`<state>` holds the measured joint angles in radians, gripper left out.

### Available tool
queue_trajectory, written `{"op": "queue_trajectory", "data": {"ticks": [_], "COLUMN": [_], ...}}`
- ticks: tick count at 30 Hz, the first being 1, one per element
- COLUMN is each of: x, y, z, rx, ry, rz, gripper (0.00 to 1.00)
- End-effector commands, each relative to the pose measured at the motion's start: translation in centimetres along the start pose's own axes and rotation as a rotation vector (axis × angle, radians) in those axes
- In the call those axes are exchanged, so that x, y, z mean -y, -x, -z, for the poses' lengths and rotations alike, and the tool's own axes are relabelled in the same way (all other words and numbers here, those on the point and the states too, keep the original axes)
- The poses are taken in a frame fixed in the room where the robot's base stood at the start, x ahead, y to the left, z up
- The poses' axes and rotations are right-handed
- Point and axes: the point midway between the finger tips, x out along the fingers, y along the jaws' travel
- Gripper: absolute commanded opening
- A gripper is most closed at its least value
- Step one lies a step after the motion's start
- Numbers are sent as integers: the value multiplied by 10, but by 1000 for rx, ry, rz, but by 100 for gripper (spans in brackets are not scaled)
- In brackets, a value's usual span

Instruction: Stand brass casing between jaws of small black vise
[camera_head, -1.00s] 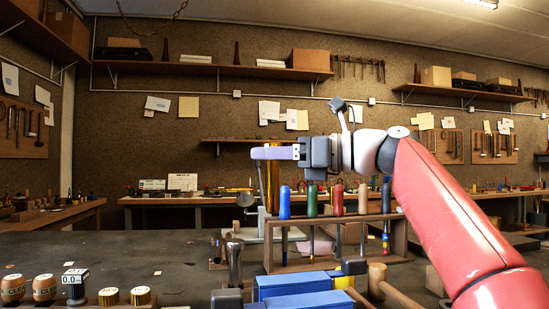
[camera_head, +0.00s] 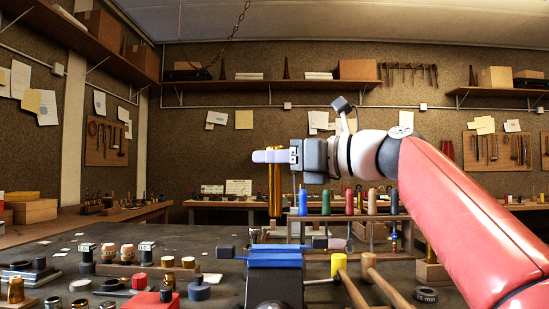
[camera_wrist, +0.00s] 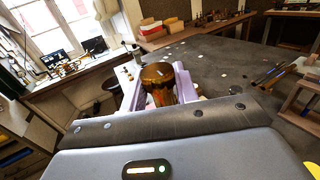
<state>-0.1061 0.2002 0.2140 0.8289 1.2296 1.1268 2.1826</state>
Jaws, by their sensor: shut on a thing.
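The brass casing (camera_head: 275,192) is a tall, shiny gold cylinder. My gripper (camera_head: 270,156) is shut on its upper part and holds it upright above the bench. In the wrist view the casing (camera_wrist: 158,82) stands between the pale purple fingers, seen from its top end. A dark vise-like body with blue jaw covers (camera_head: 275,254) stands at the front middle of the bench, lower in the picture than the casing. I cannot tell surely whether it is the small black vise. Its jaw gap does not show clearly.
A wooden rack (camera_head: 377,233) of coloured-handled tools stands right of the casing. Mallets with a yellow head (camera_head: 338,264) and a wooden head lie at the front right. Small jars, knobs and a red block (camera_head: 150,299) crowd the front left. The dark bench (camera_head: 205,240) behind them is mostly clear.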

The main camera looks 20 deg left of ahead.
Motion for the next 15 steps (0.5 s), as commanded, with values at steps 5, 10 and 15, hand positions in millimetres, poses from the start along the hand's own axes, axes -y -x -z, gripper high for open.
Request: {"op": "queue_trajectory", "data": {"ticks": [5, 10, 15], "x": [0, 0, 0], "y": [0, 1, 1], "z": [5, 16, 32], "rx": [1, 1, 0], "ry": [0, 0, 0], "rz": [2, 2, 2], "gripper": [1, 1, 1]}}
